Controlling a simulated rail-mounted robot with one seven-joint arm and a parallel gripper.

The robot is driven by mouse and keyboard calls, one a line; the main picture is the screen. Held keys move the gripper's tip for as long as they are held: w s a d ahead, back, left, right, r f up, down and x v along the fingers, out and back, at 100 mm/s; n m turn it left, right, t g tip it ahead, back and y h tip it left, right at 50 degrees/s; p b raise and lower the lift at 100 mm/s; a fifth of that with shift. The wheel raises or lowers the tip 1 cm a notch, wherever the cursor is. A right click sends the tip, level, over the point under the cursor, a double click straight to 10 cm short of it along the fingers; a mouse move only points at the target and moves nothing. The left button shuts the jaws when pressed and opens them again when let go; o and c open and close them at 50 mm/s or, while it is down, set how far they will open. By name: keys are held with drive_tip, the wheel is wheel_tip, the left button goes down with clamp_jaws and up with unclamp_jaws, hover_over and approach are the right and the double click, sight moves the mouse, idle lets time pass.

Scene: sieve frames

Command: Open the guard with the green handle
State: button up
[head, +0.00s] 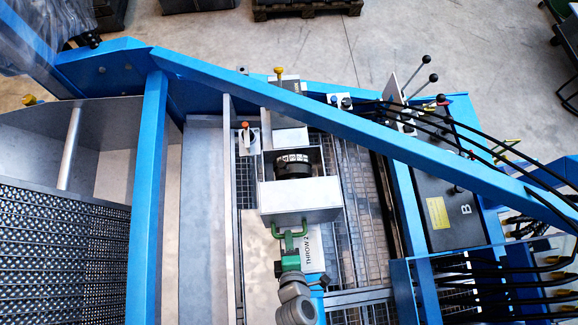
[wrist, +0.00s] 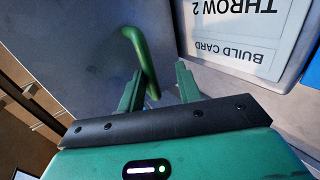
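The green handle (head: 290,234) is a bent bar at the near end of a grey boxed part (head: 300,199) in the head view. In the wrist view the handle (wrist: 143,55) stands out from a grey panel (wrist: 70,45), which looks like the guard. My gripper (head: 290,246) is close at the handle's near side. In the wrist view my gripper (wrist: 157,74) has its green fingers apart, with the handle's lower end showing between them. I cannot tell whether either finger touches it. The handle's lower end is partly hidden by my gripper.
A white card (head: 313,252) reading "THROW 2" lies just right of my gripper. A blue beam (head: 330,118) crosses diagonally above the machine. Several levers and black hoses (head: 470,292) are at the right. A perforated screen (head: 60,245) fills the left.

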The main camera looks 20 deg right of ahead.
drive_tip(key=v, duration=0.8)
drive_tip(key=shift+w, duration=0.1)
